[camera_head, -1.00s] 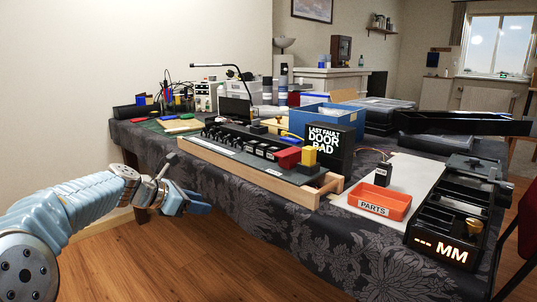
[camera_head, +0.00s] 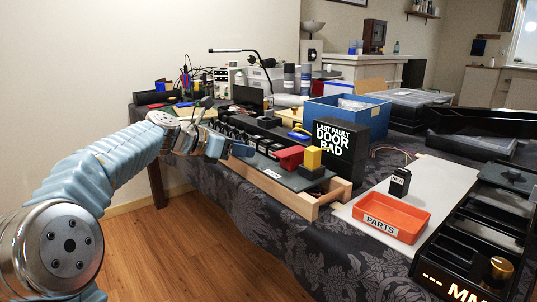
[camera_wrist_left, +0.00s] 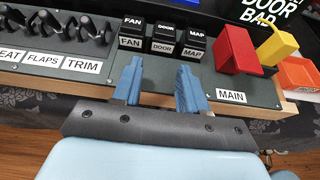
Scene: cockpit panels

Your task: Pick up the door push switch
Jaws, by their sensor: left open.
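In the left wrist view the door push switch (camera_wrist_left: 165,29) is a small black block with a white DOOR label, seated in the panel (camera_wrist_left: 265,92) between the FAN switch (camera_wrist_left: 132,23) and the MAP switch (camera_wrist_left: 197,32). My left gripper (camera_wrist_left: 160,68) is open and empty. Its two blue fingers point at the switch row from the front, apart from the switch. In the head view my left gripper (camera_head: 240,150) is over the panel's near edge and the switch is hard to make out. A small black block (camera_head: 400,182) stands upright near the orange PARTS tray (camera_head: 391,216); its label is too small to read.
A red block (camera_wrist_left: 234,48) and a yellow lever (camera_wrist_left: 278,44) rise to the right of the switches. Several black levers stand left. A black box reading LAST FAULT DOOR BAD (camera_head: 340,143) is behind the panel. A blue bin (camera_head: 350,108) is farther back.

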